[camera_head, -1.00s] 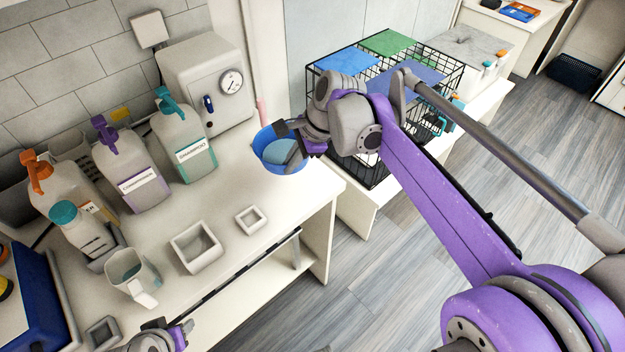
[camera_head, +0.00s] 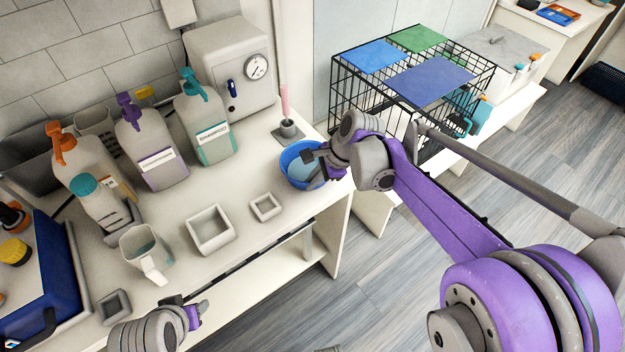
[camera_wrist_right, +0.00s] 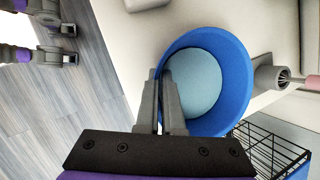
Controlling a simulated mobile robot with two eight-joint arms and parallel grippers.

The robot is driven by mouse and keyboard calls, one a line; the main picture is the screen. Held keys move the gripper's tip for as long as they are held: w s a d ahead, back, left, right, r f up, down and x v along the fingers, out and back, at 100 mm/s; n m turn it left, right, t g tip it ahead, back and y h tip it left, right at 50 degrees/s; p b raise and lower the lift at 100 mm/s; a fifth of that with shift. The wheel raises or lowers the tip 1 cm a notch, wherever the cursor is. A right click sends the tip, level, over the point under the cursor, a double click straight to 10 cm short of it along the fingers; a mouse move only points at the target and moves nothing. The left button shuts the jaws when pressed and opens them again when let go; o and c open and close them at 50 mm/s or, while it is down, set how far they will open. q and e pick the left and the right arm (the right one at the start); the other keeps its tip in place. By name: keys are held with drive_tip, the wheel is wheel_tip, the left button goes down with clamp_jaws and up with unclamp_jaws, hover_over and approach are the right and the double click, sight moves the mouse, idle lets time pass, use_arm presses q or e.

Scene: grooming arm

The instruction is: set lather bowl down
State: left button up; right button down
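The lather bowl (camera_head: 290,176) is blue with a pale blue inside. It is upright at the right end of the white counter (camera_head: 262,238), at or just above its top; I cannot tell if it touches. My right gripper (camera_head: 312,160) is at the bowl's right side. In the right wrist view its two fingers (camera_wrist_right: 160,105) are close together on the rim of the bowl (camera_wrist_right: 236,85), one on each side of the wall. My left gripper (camera_head: 195,310) is low at the counter's front edge, away from the bowl; its fingers are unclear.
A brush stand (camera_head: 288,131) with a pink handle stands just behind the bowl. Two small square trays (camera_head: 210,230) (camera_head: 266,207), a jug (camera_head: 146,252) and several pump bottles (camera_head: 150,155) are to the left. A wire cage (camera_head: 400,95) stands to the right.

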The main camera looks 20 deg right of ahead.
drive_tip(key=shift+f, duration=0.1)
drive_tip(key=c, duration=1.1)
unclamp_jaws()
drive_tip(key=shift+o, duration=0.2)
drive_tip(key=shift+r, duration=0.3)
drive_tip(key=v, duration=1.1)
drive_tip(key=s+f+n+t+h, duration=0.1)
drive_tip(key=s+f+n+h, duration=0.1)
drive_tip(key=s+f+n, duration=0.3)
drive_tip(key=s+f+n+t+h, duration=0.1)
drive_tip(key=s+f+n, duration=0.5)
drive_tip(key=s+n, duration=0.7)
drive_tip(key=shift+s+a+f+h+p, duration=0.35)
drive_tip(key=shift+s+a+h+p, duration=0.1)
drive_tip(key=shift+s+h, duration=0.25)
